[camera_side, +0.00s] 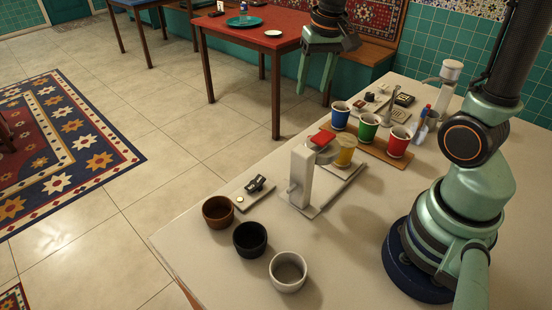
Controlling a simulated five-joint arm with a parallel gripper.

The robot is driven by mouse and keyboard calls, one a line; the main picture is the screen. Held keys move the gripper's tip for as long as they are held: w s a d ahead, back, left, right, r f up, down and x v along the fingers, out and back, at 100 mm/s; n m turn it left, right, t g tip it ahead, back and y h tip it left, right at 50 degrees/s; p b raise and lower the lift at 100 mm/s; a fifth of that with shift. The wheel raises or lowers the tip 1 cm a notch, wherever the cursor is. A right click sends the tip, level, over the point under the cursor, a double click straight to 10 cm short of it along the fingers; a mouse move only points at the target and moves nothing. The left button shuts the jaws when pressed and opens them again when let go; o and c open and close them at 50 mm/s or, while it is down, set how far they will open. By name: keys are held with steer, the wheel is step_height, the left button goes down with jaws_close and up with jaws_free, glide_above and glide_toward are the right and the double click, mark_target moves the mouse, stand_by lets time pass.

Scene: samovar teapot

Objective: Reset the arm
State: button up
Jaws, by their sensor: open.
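My gripper (316,84) hangs at the top of the view, pointing down with its two pale green fingers apart and nothing between them. It is well above the white counter (225,275), and in the picture it sits above and left of the row of paper cups. The upper part of my arm leaves the top of the frame, so its full pose is hidden.
Blue (340,115), green (368,127) and red (398,141) cups stand on a wooden board. A yellow cup (345,152) stands at a white dispenser (302,175). Brown (217,212), black (250,238) and white (288,271) cups stand in front.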

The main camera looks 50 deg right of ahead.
steer(key=s+a+r+n+t, duration=0.3)
steer(key=s+a+r+n, duration=0.1)
steer(key=s+a+n, duration=0.1)
steer(key=shift+s+a+n+t, duration=0.35)
steer(key=shift+s+a, duration=0.55)
steer(key=shift+s, duration=0.3)
